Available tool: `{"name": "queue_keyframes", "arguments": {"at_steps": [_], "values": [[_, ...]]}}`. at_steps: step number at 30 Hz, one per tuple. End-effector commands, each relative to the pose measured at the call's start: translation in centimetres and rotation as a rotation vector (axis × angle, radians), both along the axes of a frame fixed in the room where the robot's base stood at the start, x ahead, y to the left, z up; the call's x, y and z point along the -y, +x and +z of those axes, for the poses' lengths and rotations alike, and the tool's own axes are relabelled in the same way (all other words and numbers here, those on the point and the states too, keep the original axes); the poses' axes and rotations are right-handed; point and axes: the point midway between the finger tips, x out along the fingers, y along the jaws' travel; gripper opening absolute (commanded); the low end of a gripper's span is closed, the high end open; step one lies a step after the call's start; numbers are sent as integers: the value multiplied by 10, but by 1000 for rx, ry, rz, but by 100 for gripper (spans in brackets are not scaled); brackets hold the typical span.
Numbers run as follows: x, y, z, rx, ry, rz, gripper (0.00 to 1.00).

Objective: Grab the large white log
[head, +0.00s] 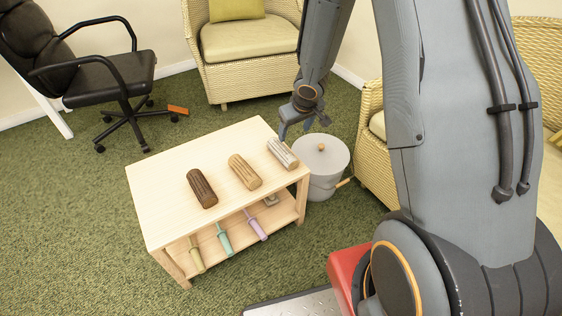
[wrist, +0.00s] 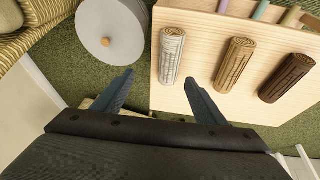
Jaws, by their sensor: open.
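The white log (head: 282,153) lies at the right end of the light wooden table (head: 150,190), beside a tan log (head: 245,172) and a dark brown log (head: 202,188). In the wrist view the white log (wrist: 172,56) is the leftmost of the three, ahead of my gripper. My gripper (wrist: 158,85) is open and empty, with its two fingers spread apart. In the head view my gripper (head: 295,125) is above the far right corner of the table, close to the white log and apart from it.
A grey lidded bin (head: 322,165) stands at the table's right end. Wicker armchairs (head: 240,70) are behind and to the right. A black office chair (head: 110,75) is at left. Several pastel-handled items (head: 224,240) lie on the lower shelf. Green carpet is clear at front left.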

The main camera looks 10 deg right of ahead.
Motion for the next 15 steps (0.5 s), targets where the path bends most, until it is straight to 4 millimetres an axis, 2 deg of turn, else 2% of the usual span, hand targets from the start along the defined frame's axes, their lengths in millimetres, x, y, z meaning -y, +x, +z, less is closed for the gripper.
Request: {"name": "queue_keyframes", "arguments": {"at_steps": [1, 3, 6, 15], "values": [[-4, 8, -26, -2, 20, 21, 65], [-10, 15, -46, -1, 45, 47, 65], [-16, 20, -61, -1, 69, 69, 65], [-21, 30, -88, -2, 80, 80, 65]]}}
